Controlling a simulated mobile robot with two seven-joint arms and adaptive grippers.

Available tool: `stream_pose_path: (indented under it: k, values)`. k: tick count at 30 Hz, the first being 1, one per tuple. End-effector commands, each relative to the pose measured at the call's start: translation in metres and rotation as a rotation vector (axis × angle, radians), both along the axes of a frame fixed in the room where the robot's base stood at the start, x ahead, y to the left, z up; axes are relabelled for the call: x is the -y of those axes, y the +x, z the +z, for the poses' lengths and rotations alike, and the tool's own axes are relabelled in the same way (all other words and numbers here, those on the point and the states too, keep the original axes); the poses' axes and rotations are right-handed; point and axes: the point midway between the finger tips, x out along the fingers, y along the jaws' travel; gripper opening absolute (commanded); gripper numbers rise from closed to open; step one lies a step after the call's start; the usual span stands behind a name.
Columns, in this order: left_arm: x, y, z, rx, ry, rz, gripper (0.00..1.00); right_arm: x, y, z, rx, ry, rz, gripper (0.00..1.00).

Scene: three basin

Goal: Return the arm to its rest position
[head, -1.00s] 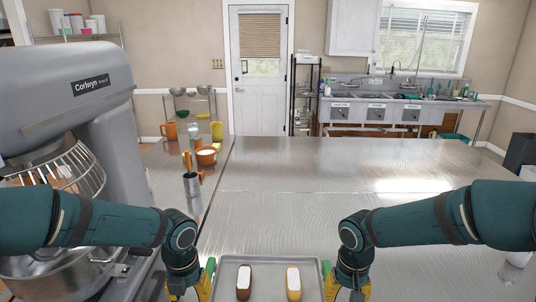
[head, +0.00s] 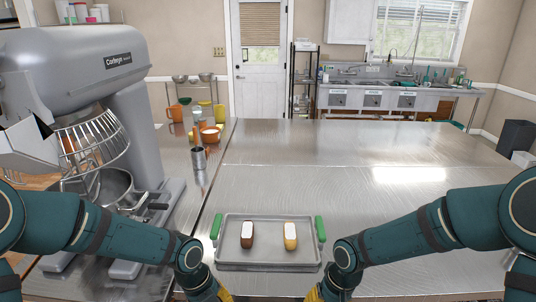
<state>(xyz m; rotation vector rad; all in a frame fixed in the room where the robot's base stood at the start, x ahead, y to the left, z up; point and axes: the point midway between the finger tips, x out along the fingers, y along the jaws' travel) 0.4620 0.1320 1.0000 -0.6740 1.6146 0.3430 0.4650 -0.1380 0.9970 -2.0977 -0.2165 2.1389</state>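A grey metal tray (head: 268,255) with green handles at its left and right ends rests on the steel table. My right gripper (head: 313,295) is at the bottom edge, below the tray's right corner. Both look clear of the handles. Their fingertips are cut off by the frame, so their opening is hidden.
A large grey stand mixer (head: 75,75) with a wire guard stands at the left. The steel table (head: 400,150) is bare behind and right of the tray.

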Motion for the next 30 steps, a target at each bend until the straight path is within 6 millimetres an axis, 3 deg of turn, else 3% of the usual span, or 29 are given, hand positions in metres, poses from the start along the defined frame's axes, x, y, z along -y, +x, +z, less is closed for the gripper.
stream_pose_path:
  k: [3, 12, 21, 25, 30]
  values:
    - [0.020, -0.015, -0.035, -0.092, -0.069, 0.316, 0.46, -0.017, -0.014, -0.035, -0.001, 0.074, -0.004, 0.53]
    - [0.049, -0.048, -0.106, -0.370, -0.168, 1.199, 0.46, -0.044, -0.048, -0.107, 0.037, 0.194, -0.063, 0.53]
    - [0.045, -0.081, -0.168, -0.601, -0.181, 2.077, 0.46, -0.045, -0.083, -0.167, 0.097, 0.194, -0.147, 0.53]
    - [0.037, -0.091, -0.184, -0.645, -0.189, 2.352, 0.46, -0.041, -0.094, -0.182, 0.120, 0.170, -0.170, 0.53]
    - [0.030, -0.098, -0.193, -0.667, -0.198, 2.529, 0.46, -0.036, -0.101, -0.191, 0.135, 0.149, -0.182, 0.53]
